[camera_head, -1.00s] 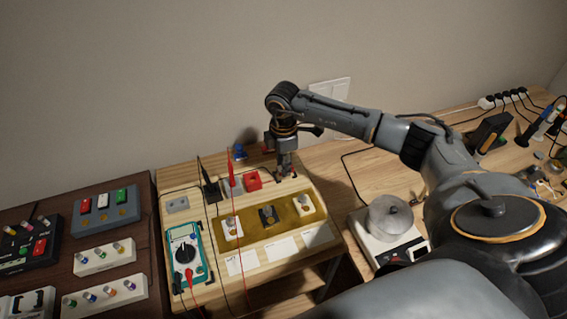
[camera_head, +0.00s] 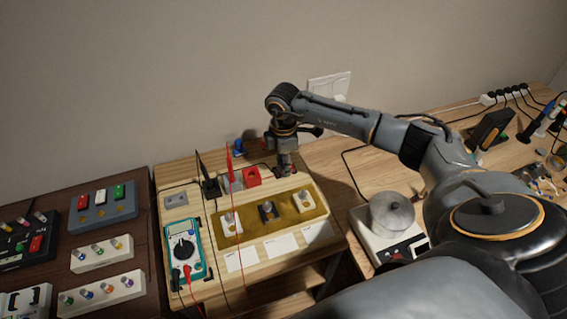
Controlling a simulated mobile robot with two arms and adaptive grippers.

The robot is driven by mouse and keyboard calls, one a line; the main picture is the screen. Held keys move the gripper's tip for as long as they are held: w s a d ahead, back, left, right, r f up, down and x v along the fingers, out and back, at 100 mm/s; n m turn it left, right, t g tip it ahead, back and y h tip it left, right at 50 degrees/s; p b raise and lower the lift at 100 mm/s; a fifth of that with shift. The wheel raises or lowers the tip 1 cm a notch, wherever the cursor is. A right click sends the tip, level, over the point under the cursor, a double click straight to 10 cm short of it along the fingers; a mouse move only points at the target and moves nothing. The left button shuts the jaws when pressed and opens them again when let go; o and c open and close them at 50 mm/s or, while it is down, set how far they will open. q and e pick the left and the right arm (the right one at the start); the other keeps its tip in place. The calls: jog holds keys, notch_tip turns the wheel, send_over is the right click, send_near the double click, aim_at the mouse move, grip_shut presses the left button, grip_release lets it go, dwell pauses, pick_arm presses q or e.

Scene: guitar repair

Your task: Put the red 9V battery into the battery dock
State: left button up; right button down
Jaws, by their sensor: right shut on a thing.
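My right gripper (camera_head: 285,168) points down over the back right of the light wooden board (camera_head: 172,222). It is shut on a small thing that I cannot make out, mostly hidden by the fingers. A red block (camera_head: 252,177) stands just left of the gripper, beside a grey block (camera_head: 231,183). I cannot tell if either is the battery dock. Another small red piece (camera_head: 83,204) sits in a grey holder (camera_head: 100,217) on the dark table at left, in a row with a white and a green one. I cannot tell which is the 9V battery. My left gripper is out of view.
A gold strip (camera_head: 250,222) with several small posts crosses the board. Tools crowd the far right bench.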

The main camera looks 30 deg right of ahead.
jog(key=c, duration=0.7)
grip_release()
jog(key=shift+o, duration=0.2)
jog(key=shift+r+p, duration=2.8)
jog(key=shift+r, duration=0.75)
jog(key=shift+f, duration=0.1)
